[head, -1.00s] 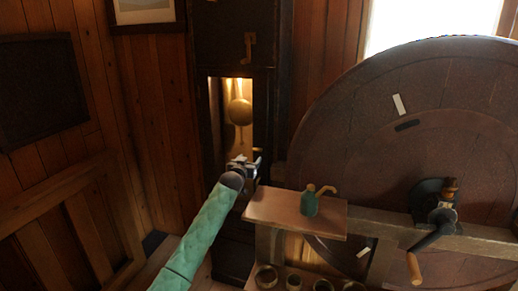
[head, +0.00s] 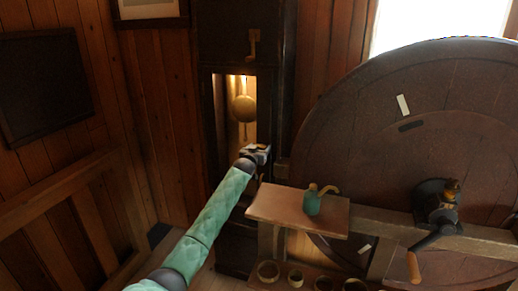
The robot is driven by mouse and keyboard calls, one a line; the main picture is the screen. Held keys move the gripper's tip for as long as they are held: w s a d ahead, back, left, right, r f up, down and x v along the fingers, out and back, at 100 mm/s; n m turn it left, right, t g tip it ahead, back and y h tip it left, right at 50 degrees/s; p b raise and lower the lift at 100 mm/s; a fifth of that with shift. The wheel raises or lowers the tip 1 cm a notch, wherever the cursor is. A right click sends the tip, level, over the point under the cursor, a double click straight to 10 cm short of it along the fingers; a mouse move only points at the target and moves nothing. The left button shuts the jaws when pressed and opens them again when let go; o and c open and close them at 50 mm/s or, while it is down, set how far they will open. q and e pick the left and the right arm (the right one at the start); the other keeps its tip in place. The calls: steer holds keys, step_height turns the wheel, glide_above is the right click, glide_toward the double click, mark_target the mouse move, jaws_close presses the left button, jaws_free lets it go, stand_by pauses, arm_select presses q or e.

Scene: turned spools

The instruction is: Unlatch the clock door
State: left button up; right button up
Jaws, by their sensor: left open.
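The tall dark clock case (head: 222,45) stands in the middle of the head view. Its lit door opening (head: 237,88) shows a brass pendulum bob (head: 244,108) inside. A small brass hook-shaped piece (head: 253,44) is on the case front above the opening; I cannot tell if it is the latch. My left gripper (head: 258,152) is open in front of the lower right part of the opening, below the bob and well below the brass piece. Its fingers are small, and I cannot tell whether they touch the case. My right gripper is out of view.
A wooden shelf (head: 278,208) with a green oil can (head: 312,203) juts out just right of my left gripper. A large wooden wheel (head: 350,130) with a crank (head: 434,237) fills the right. Several round rings (head: 268,271) sit below the shelf.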

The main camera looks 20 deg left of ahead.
arm_select(q)
steer(key=c, duration=1)
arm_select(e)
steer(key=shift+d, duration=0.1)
